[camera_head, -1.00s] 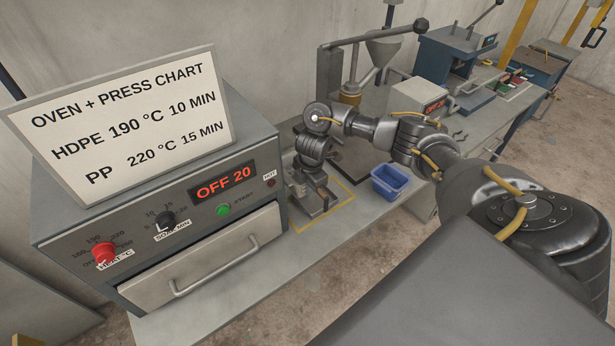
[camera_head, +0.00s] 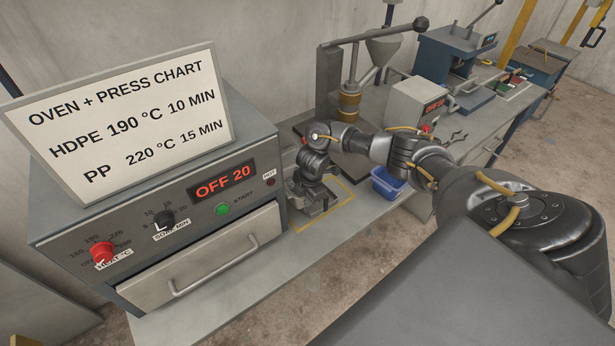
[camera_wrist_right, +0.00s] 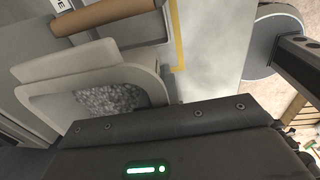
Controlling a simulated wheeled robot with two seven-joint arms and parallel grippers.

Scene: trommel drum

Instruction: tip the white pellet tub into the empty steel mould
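My right gripper (camera_head: 316,203) points down over the yellow-outlined patch beside the oven in the head view. Its dark housing (camera_wrist_right: 160,145) fills the bottom of the right wrist view. Just beyond the housing is a pale, round-cornered tub (camera_wrist_right: 45,92) with speckled grey-white contents that look like pellets; its opening faces the camera. Whether the fingers are open or shut on it does not show. I cannot make out the tub in the head view, where my gripper and wrist cover that spot. I cannot identify the steel mould with certainty. My left gripper is out of view.
The oven (camera_head: 150,215) with its chart board (camera_head: 120,120) stands close at left. A blue bin (camera_head: 386,186) is partly behind my right arm. A lever press (camera_head: 350,85) and a grey control box (camera_head: 415,103) stand behind. The bench front beyond the yellow outline is bare.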

